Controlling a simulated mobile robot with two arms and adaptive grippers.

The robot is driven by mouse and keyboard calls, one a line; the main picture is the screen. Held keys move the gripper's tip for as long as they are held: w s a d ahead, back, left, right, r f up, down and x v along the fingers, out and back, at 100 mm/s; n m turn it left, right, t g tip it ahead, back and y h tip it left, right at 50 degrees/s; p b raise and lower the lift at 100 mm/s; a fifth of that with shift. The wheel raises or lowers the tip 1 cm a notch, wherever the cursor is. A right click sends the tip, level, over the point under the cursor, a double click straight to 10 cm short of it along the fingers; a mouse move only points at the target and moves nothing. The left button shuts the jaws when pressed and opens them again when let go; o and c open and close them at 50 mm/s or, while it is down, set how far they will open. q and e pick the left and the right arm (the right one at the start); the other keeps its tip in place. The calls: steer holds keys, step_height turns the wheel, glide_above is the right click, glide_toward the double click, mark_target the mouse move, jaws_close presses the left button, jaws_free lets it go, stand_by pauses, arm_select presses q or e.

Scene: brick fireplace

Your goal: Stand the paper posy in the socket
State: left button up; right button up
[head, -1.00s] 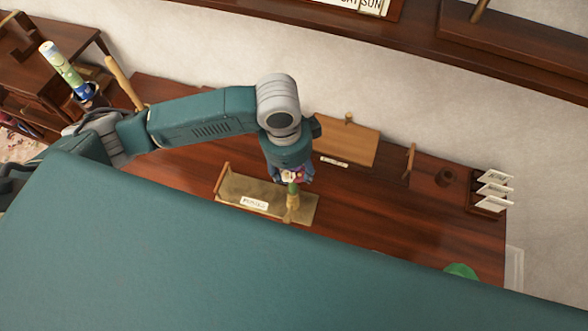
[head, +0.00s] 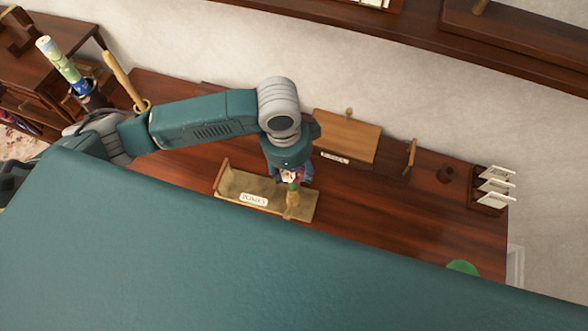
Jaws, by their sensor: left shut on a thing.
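My left gripper (head: 290,173) points down over the right end of a tan tray labelled "POSIES" (head: 228,181). It is shut on the paper posy (head: 292,190), a small thing with pale and pink petals at the jaws and a green and tan lower part. The posy is upright or nearly so; I cannot tell whether its foot touches the tray. My right gripper is not in view.
A small upright peg (head: 410,155) and a rack of white cards (head: 490,190) stand to the right. A green round thing (head: 463,267) is partly hidden at the front. Table between tray and holder (head: 375,200) is clear.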

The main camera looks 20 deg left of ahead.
arm_select(q)
steer(key=shift+f, duration=0.4)
steer(key=o, duration=1.4)
steer(key=shift+r, duration=0.1)
steer(key=r, duration=0.8)
steer(key=a+r, duration=0.1)
steer(key=r, duration=0.3)
steer(key=shift+s, duration=0.35)
